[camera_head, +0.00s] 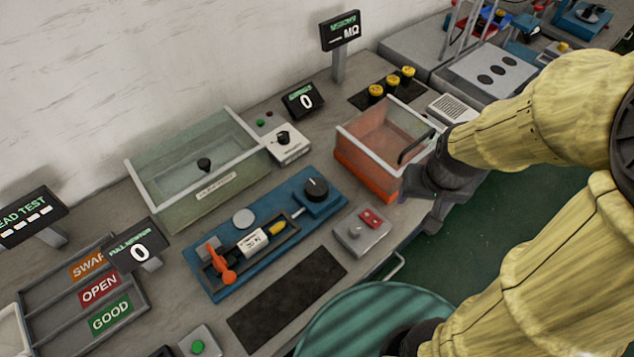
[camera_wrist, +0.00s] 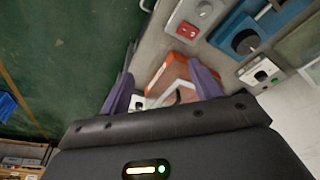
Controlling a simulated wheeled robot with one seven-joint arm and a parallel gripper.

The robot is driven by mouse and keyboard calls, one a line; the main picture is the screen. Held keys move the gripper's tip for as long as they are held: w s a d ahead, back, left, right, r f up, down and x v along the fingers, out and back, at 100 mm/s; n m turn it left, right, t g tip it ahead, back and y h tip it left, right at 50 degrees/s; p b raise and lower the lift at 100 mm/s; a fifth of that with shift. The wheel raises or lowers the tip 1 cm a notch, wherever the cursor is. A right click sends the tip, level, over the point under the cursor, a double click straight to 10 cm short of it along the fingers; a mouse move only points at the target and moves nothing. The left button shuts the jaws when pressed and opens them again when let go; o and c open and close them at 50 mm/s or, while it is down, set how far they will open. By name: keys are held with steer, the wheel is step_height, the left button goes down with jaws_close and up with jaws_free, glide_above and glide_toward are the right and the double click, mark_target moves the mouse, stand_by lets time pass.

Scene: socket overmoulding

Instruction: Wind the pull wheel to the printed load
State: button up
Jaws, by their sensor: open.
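The pull wheel, a black round knob (camera_head: 316,188), sits on the right end of the blue pull fixture (camera_head: 215,288). It also shows at the upper right of the wrist view (camera_wrist: 245,42). A white label (camera_head: 253,241) on the fixture carries print that I cannot read surely. An orange clamp lever (camera_head: 222,265) is at the fixture's left end. The pull display (camera_head: 137,253) reads 0. My gripper (camera_wrist: 162,88) is open and empty, its purple fingers apart. It is over the right side of the orange bin (camera_head: 365,165), away from the wheel.
A grey box with a red switch (camera_head: 362,232) stands between the fixture and the bench's front edge. A clear greenish tank (camera_head: 190,185) and a white knob box (camera_head: 288,145) are behind the fixture. A dark mat (camera_head: 287,300) lies in front. Sorting trays (camera_head: 130,317) are at left.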

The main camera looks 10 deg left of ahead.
steer(key=shift+o, duration=1.4)
steer(key=w+a+r+g+p, duration=0.1)
steer(key=w+a+r+p, duration=0.2)
steer(key=w+a+p, duration=0.5)
steer(key=shift+w+a+g, duration=0.15)
steer(key=shift+a+g, duration=0.15)
steer(key=shift+a, duration=0.45)
steer(key=g+p, duration=0.1)
steer(key=p, duration=0.6)
glide_above(317, 186)
step_height(317, 186, down, 3)
steer(key=shift+n, duration=0.4)
steer(key=shift+f, duration=0.15)
step_height(317, 186, down, 17)
steer(key=p, duration=0.5)
steer(key=shift+c, duration=0.4)
steer(key=c, duration=0.9)
